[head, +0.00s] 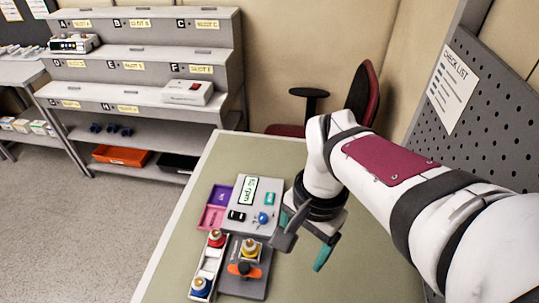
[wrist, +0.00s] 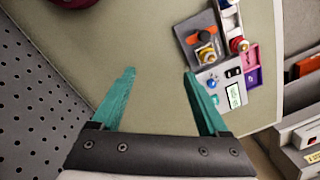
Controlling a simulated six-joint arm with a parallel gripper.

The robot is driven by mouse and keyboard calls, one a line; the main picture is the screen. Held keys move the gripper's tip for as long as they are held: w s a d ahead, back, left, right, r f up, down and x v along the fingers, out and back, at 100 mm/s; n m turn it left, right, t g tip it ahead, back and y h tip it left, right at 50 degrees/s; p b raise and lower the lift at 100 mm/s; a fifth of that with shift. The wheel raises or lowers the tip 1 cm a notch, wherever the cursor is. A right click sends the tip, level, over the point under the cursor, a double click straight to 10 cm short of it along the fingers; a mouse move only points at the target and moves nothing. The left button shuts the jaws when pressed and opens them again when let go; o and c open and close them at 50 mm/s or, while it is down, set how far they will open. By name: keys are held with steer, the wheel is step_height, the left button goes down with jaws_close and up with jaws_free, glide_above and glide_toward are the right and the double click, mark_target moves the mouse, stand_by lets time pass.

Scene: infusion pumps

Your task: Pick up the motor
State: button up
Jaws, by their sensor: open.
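My gripper (head: 303,240) is open and empty above the table, to the right of the grey device; its teal fingers (wrist: 159,74) show apart in the wrist view with bare table between them. A short yellow and silver cylinder, seemingly a motor (head: 250,250), stands on a dark grey plate (head: 257,287) beside an orange lever (head: 244,269). It also shows in the wrist view (wrist: 206,53), beyond the right fingertip. Similar parts, one red-topped (head: 216,239) and one blue-topped (head: 200,287), sit in a white tray (head: 208,263). Which one is the motor meant, I cannot tell.
A grey device (head: 243,222) with an RPM display and blue knob stands behind the plate. Purple (head: 220,194) and pink (head: 212,218) bins lie left of it. A pegboard (head: 495,125) borders the right. The table's (head: 180,260) left part is clear.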

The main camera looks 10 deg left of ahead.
glide_above(250, 243)
steer(key=s, duration=0.1)
step_height(250, 243, down, 4)
steer(key=shift+m+h, duration=0.4)
steer(key=f, duration=1)
steer(key=w+f, duration=0.1)
steer(key=f, duration=0.5)
steer(key=shift+r, duration=0.1)
jaws_close()
